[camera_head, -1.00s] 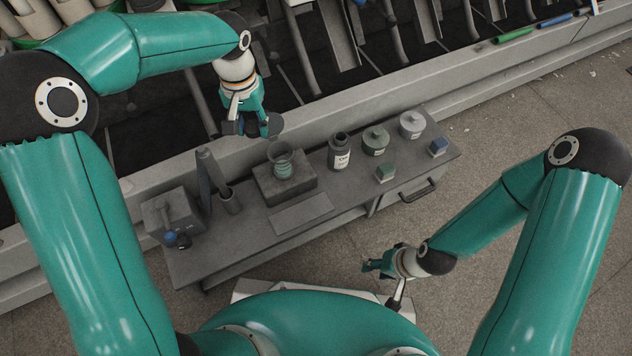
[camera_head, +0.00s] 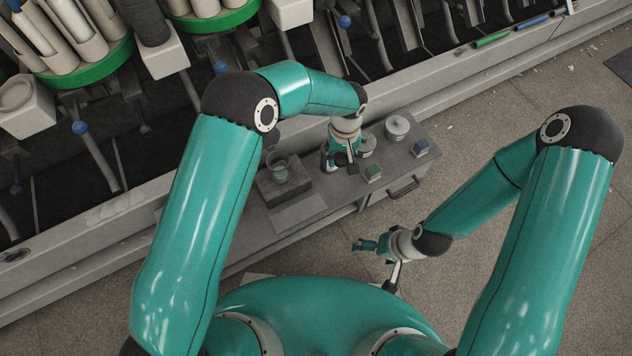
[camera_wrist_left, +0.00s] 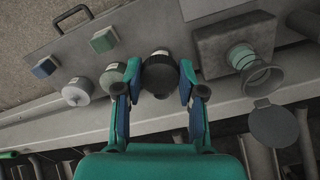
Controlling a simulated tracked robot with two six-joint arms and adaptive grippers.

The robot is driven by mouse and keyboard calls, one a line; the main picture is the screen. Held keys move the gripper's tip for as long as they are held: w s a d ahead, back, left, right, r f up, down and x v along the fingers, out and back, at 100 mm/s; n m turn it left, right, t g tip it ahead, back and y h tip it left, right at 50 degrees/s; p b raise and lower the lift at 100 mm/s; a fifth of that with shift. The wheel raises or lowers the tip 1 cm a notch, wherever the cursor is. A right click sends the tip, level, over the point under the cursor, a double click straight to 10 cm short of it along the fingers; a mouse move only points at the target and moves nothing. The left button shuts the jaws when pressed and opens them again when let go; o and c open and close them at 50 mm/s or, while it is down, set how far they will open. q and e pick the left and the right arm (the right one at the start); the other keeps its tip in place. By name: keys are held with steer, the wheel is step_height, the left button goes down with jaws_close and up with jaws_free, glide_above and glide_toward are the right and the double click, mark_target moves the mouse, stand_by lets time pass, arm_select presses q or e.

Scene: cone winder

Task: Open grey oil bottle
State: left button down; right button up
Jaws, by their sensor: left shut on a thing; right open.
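My left gripper (camera_head: 342,165) is over the grey bench, where its wrist and fingers cover the oil bottle in the head view. In the left wrist view, the dark grey oil bottle (camera_wrist_left: 160,76) is between the two fingers, and the gripper is shut on it. The bottle's top is too dark and foreshortened to tell whether it has a cap on. My right gripper (camera_head: 366,246) is open and empty, low in front of the bench and well apart from the bottle.
A grey block (camera_wrist_left: 208,40) carries a glass cup (camera_wrist_left: 262,75) with a disc lid (camera_wrist_left: 275,123) swung aside. Beside the bottle are a green-grey jar (camera_wrist_left: 113,77), a pale jar (camera_wrist_left: 77,92), a green block (camera_wrist_left: 103,40) and a blue block (camera_wrist_left: 44,68). Machine rail (camera_head: 120,215) runs behind.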

mark_target(337, 194)
arm_select(q)
step_height(337, 194, down, 20)
steer(key=b, duration=0.5)
steer(key=shift+s+d, duration=0.1)
steer(key=shift+s, duration=0.05)
steer(key=shift+f+b, duration=0.35)
steer(key=shift+b, duration=0.15)
steer(key=c, duration=1)
jaws_free()
steer(key=o, duration=0.3)
steer(key=shift+f, duration=0.1)
steer(key=shift+r, duration=0.2)
